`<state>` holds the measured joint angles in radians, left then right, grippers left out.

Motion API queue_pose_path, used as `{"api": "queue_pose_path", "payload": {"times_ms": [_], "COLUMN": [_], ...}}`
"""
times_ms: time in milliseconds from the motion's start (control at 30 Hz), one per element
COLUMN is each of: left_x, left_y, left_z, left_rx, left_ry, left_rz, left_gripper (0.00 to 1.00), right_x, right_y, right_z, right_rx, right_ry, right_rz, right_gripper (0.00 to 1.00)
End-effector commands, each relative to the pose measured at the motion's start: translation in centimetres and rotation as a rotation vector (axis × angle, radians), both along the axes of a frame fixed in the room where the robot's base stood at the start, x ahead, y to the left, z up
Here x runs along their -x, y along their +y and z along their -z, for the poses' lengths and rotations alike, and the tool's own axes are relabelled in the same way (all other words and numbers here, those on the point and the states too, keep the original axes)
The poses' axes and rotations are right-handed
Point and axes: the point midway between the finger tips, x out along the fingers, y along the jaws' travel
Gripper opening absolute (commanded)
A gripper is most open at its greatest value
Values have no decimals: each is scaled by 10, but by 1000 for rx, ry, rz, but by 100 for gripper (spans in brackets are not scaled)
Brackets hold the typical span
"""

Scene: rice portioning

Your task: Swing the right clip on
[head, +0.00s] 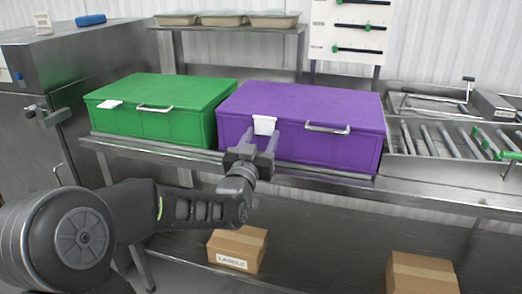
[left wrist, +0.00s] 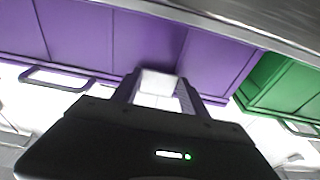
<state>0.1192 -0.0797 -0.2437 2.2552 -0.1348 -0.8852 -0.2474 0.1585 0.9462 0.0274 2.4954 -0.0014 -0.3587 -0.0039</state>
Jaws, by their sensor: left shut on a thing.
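The purple box (head: 330,103) stands on the metal counter with its lid down. Its white clip (head: 265,122) is at the left part of the front, by the lid's edge. My left gripper (head: 262,142) is in front of the purple box, with its fingers on either side of this clip. The left wrist view shows the clip (left wrist: 156,88) between the two fingers, against the purple front. My gripper is shut on it. The fingers partly hide its lower end. My right gripper is not in view.
A green box (head: 165,93) with its own white clip (head: 110,104) and a metal handle stands left of the purple box. A metal handle (head: 328,128) sticks out right of the held clip. Rollers lie to the right. Cardboard boxes (head: 237,248) sit on the lower shelf.

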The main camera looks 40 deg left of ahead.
Motion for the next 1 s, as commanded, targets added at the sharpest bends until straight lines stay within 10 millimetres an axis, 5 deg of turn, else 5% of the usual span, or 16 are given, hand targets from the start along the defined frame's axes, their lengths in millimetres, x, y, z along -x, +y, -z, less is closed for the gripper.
{"api": "queue_pose_path", "payload": {"times_ms": [367,400,667,1000], "left_x": [0,0,0,3], "left_y": [0,0,0,-1], "left_z": [0,-1,0,1], "left_rx": [-2,-2,-2,-2], "left_ry": [-6,-6,-5,-5], "left_rz": [0,0,0,0], "left_gripper": [10,52,73,73], "right_x": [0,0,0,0], "right_y": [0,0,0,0], "right_z": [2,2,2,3], "right_rx": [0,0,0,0], "right_ry": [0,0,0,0], "right_rz": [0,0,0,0], "right_gripper": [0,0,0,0]}}
